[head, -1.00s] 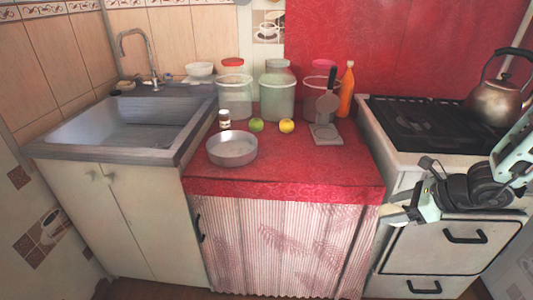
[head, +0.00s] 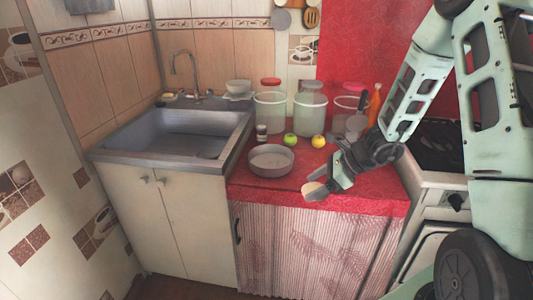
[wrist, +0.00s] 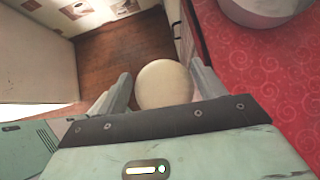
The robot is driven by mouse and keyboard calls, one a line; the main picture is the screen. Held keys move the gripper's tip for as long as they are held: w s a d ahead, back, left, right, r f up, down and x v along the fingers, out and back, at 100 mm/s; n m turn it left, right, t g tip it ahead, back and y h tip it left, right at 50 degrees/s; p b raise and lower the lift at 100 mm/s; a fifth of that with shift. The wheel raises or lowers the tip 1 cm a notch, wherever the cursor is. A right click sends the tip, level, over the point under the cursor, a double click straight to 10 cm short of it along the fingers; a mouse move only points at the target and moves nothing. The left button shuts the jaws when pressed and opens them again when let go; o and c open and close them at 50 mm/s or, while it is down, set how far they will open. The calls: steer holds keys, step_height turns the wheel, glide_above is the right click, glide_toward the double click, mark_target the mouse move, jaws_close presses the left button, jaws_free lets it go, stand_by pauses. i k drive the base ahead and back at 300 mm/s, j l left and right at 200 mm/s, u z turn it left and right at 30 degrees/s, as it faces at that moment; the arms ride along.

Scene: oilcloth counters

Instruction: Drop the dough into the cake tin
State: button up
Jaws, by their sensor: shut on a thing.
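The dough is a pale, rounded lump (wrist: 165,85) between my gripper's fingers in the wrist view. In the head view the dough (head: 312,190) shows at the end of my gripper (head: 320,188), near the front edge of the red counter. My gripper is shut on it. The cake tin (head: 271,161) is a round grey pan on the red counter, to the left of my gripper and apart from it. Part of the tin (wrist: 262,10) also shows at the top right of the wrist view. The dough is outside the tin.
Behind the tin stand a small jar (head: 262,133), a green apple (head: 291,140), a yellow fruit (head: 318,141) and large clear containers (head: 310,113). An orange bottle (head: 374,103) is further right. The sink (head: 180,133) is on the left, the stove (head: 440,145) on the right.

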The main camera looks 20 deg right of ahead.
mark_target(275, 164)
steer(key=i, duration=0.9)
